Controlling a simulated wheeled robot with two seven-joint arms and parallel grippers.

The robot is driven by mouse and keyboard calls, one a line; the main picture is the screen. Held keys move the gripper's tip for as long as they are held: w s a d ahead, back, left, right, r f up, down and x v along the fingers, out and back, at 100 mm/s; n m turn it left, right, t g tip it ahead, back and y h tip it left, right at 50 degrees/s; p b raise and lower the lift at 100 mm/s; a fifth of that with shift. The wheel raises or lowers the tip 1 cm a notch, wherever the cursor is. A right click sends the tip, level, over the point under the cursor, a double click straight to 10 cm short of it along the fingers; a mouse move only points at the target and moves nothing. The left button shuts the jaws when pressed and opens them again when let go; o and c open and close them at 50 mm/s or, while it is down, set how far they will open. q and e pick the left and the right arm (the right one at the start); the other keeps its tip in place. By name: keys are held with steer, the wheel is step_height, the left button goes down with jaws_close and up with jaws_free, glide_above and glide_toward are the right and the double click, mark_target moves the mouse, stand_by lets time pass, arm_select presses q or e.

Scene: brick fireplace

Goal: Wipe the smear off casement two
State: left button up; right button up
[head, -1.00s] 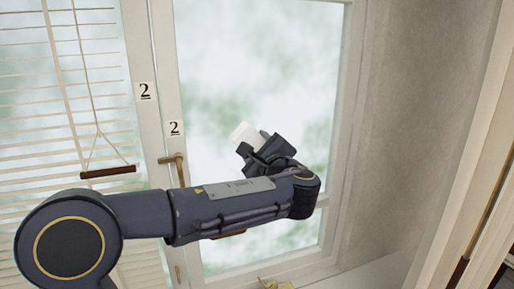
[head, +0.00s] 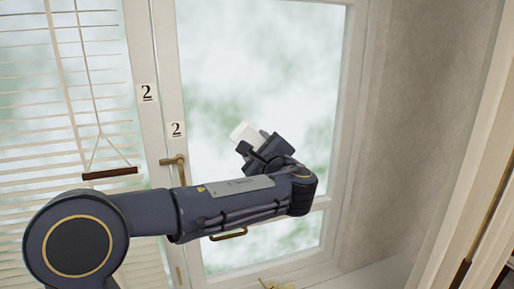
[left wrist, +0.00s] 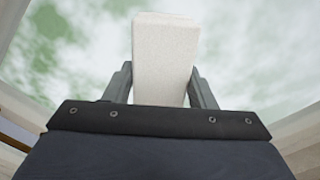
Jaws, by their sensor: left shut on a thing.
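Casement two (head: 350,80) is a pale-framed window pane with a "2" label (head: 177,129) on its left stile. Its glass (head: 265,60) shows blurred white and green; I cannot tell a smear apart from the view beyond. My left gripper (head: 258,143) is in front of the pane, shut on a white block-like pad (head: 242,131). In the left wrist view the pad (left wrist: 165,55) stands out between the two fingers (left wrist: 160,88), with the glass behind it. I cannot tell whether the pad touches the glass. My right gripper is not in view.
A brass handle (head: 174,162) sits on the left stile, and another brass pull (head: 229,235) shows below my arm. A blind (head: 60,130) with a cord and wooden bar (head: 110,173) hangs at left. A second "2" label (head: 148,93) is beside it. A plain wall (head: 420,110) stands at right.

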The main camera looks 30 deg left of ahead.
arm_select(q)
steer(key=shift+w+a, duration=0.1)
steer(key=shift+a, duration=0.05)
steer(key=shift+w+d+p, duration=0.35)
steer(key=shift+w+d, duration=0.95)
steer(key=shift+w, duration=0.25)
steer(key=shift+s+a+b, duration=0.45)
steer(key=shift+s+b, duration=0.05)
steer(key=shift+s+a+b, duration=0.5)
steer(key=shift+s+a, duration=0.35)
steer(key=shift+s, duration=0.25)
